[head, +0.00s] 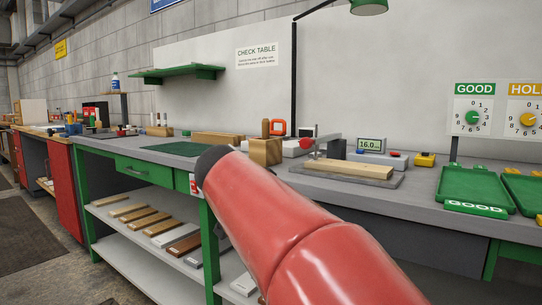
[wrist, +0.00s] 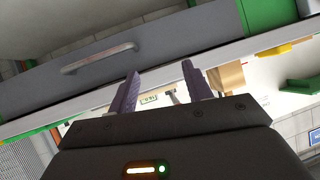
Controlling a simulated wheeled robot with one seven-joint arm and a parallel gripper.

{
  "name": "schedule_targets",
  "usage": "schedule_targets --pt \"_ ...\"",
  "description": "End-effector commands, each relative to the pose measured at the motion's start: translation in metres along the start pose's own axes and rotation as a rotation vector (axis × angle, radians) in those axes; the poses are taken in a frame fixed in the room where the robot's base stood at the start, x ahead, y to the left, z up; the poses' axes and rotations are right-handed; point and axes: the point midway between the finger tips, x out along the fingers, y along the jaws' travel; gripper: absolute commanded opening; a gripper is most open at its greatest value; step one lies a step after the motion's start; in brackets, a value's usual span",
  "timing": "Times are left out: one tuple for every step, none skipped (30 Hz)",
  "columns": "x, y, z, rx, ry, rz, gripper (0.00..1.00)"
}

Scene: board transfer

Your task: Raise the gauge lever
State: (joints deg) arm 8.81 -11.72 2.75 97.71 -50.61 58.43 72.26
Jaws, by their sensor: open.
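The gauge lever (head: 307,143), with a red end, stands on the bench at the left end of a grey base plate (head: 390,181). A pale wooden board (head: 348,169) lies on that plate. A small gauge display (head: 371,145) behind it reads about 16.0. My gripper (wrist: 160,70) shows only in the wrist view, with its two fingers apart and nothing between them. The tilted wrist view shows the display (wrist: 148,99) small and beyond the fingers, so my gripper is apart from the gauge. Whether the lever is up or down is hard to tell.
My red arm crosses the foreground of the head view. A wooden block (head: 265,151) stands left of the lever. Green trays (head: 473,188) lie at the right. A grey drawer with a handle (wrist: 98,57) is near my gripper.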

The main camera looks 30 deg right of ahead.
Motion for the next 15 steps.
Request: schedule_targets --pt "0.022 -0.008 -0.017 0.101 0.086 0.031 0.50" --pt "0.029 -0.013 -0.031 0.170 0.142 0.044 0.50" --pt "0.037 -0.016 -0.051 0.255 0.215 0.056 0.50" --pt "0.043 -0.019 -0.064 0.316 0.267 0.060 0.50" --pt "0.047 -0.021 -0.075 0.371 0.314 0.060 0.50" --pt "0.051 -0.023 -0.089 0.438 0.374 0.058 0.50" --pt "0.055 -0.024 -0.099 0.484 0.414 0.056 0.50" --pt "0.057 -0.025 -0.107 0.525 0.451 0.052 0.50" --pt "0.059 -0.026 -0.116 0.572 0.495 0.044 0.50" --pt "0.061 -0.027 -0.122 0.602 0.523 0.038 0.50" --pt "0.062 -0.027 -0.127 0.627 0.545 0.033 0.50" --pt "0.062 -0.028 -0.132 0.653 0.569 0.026 0.50" --pt "0.063 -0.027 -0.136 0.667 0.583 0.023 0.50" --pt "0.063 -0.027 -0.139 0.678 0.592 0.020 0.50" --pt "0.065 -0.027 -0.142 0.686 0.598 0.019 0.50"
